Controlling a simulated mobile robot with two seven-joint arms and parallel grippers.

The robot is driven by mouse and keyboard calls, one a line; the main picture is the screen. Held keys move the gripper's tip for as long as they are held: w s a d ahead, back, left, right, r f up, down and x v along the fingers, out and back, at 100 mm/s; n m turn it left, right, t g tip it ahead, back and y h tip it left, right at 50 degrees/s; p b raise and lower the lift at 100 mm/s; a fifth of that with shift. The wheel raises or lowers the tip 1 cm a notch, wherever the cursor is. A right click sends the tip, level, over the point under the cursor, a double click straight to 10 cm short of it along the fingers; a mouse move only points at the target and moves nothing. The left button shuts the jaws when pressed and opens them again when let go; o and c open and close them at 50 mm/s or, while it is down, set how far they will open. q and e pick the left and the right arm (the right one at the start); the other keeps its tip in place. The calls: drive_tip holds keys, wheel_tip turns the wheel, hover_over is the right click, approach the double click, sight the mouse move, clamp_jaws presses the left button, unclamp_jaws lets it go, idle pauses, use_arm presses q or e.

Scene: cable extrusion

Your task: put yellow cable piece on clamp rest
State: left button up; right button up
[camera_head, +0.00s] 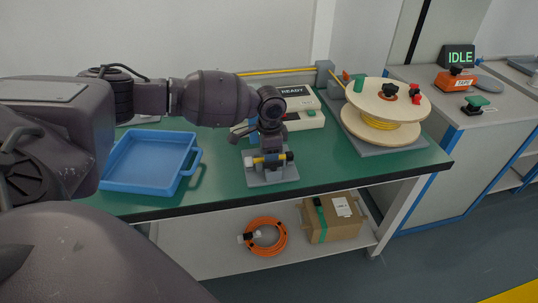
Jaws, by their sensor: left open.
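The yellow cable piece (271,158) lies level across the top of the grey clamp rest (269,178), near the front edge of the green bench. Dark parts show along it, with a pale end at the left. My left gripper (269,149) points down from above, right over the middle of the piece, and is open. Its fingers cover part of the piece, and I cannot tell whether they touch it. My right gripper is not in view.
A blue tray (143,187) sits left of the clamp rest. Behind it is a box reading READY (303,115). A wooden cable spool (380,110) stands on the right. An orange cable coil (267,250) and a carton (333,229) are on the lower shelf.

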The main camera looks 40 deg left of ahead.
use_arm(q)
wheel_tip(320, 180, up, 11)
drive_tip(key=p, duration=0.2)
drive_tip(key=shift+r, duration=0.15)
idle(0.4)
